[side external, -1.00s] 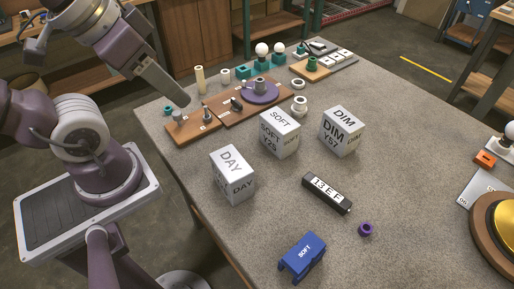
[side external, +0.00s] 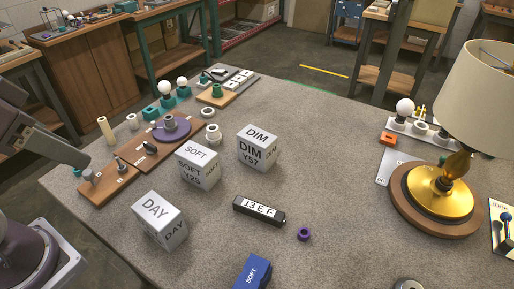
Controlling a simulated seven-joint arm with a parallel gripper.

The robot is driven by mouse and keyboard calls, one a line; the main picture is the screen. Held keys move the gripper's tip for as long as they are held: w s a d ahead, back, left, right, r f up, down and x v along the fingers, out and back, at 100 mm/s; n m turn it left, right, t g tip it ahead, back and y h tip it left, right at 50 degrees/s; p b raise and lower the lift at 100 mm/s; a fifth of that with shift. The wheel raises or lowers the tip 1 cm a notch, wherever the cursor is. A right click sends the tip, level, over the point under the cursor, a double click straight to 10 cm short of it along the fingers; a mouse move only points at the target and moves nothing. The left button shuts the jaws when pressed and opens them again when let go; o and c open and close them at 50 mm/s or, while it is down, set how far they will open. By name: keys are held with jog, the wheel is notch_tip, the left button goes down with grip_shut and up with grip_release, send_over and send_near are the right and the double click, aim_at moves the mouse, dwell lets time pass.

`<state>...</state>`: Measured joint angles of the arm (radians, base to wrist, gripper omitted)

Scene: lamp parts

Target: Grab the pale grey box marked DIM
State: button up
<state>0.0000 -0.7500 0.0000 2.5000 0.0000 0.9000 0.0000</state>
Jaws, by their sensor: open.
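The pale grey box marked DIM (side external: 257,148) stands upright on the grey table, behind and to the right of the box marked SOFT (side external: 198,168). Its top and front read DIM, with Y57 below. A similar box marked DAY (side external: 160,220) stands nearer the front left. My gripper (side external: 80,154) is at the left edge, above the table's left side and well apart from the DIM box. It is open and holds nothing that I can see; its fingertips are hard to make out.
A black bar marked 13EF (side external: 259,211), a purple ring (side external: 304,234) and a blue SOFT block (side external: 253,273) lie in front. Wooden boards with parts (side external: 110,184) are at the left. A lamp with a gold base (side external: 440,190) stands at the right. The table right of the DIM box is clear.

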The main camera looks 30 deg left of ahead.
jog(key=o, duration=1.2)
jog(key=w+d+f+t, duration=0.1)
jog(key=w+d, duration=0.1)
jog(key=w, duration=1.1)
jog(key=m+t+h, duration=0.1)
jog(key=t, duration=0.1)
send_near(257, 142)
jog(key=x, duration=0.4)
jog(key=a+x, duration=0.1)
jog(key=x, duration=0.8)
jog(key=shift+w+a+f, duration=0.15)
jog(key=shift+w+a, duration=0.1)
jog(key=shift+a, duration=0.05)
jog(key=shift+c, duration=0.4)
